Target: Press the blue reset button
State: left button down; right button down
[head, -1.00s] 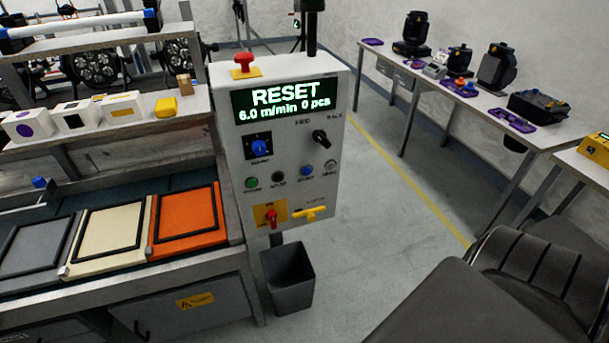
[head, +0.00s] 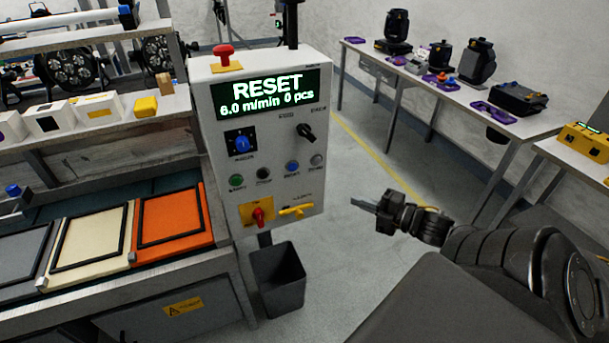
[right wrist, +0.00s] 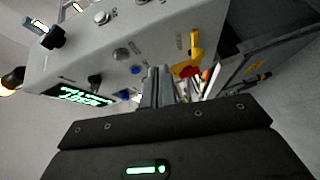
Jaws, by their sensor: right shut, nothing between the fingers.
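The blue button (head: 292,167) is in the row of round buttons on the grey control panel (head: 215,130), between a black and a grey one, in the head view. The panel's display (head: 266,92) reads "RESET 6.0 m/min 0 pcs". My right gripper (head: 366,204) is shut and empty, right of the panel and apart from it in that view. Its closed fingers (right wrist: 157,85) show in the right wrist view, with the tilted panel beyond. Which button is the blue one there I cannot tell for sure. My left gripper is out of view.
The panel also bears a red mushroom button (head: 224,54), a blue dial (head: 241,144), a black selector (head: 306,132), a red knob (head: 258,216) and a yellow handle (head: 297,210). A dark bin (head: 278,282) stands below. The floor right of the panel is clear.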

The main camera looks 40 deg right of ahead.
jog(key=a+r+n+y, duration=0.3)
jog(key=a+r+n, duration=0.1)
jog(key=a+r, duration=0.2)
jog(key=shift+r+y, duration=0.4)
jog(key=shift+r, duration=0.2)
jog(key=shift+w+a, duration=0.1)
jog(key=p, duration=0.2)
send_near(289, 169)
jog(key=w+a, duration=0.1)
jog(key=a, duration=0.3)
jog(key=w, duration=0.1)
jog(key=w+d, duration=0.1)
jog(key=w+p, duration=0.1)
jog(key=w, duration=0.1)
jog(key=shift+d, duration=0.3)
jog(key=shift+w, duration=0.1)
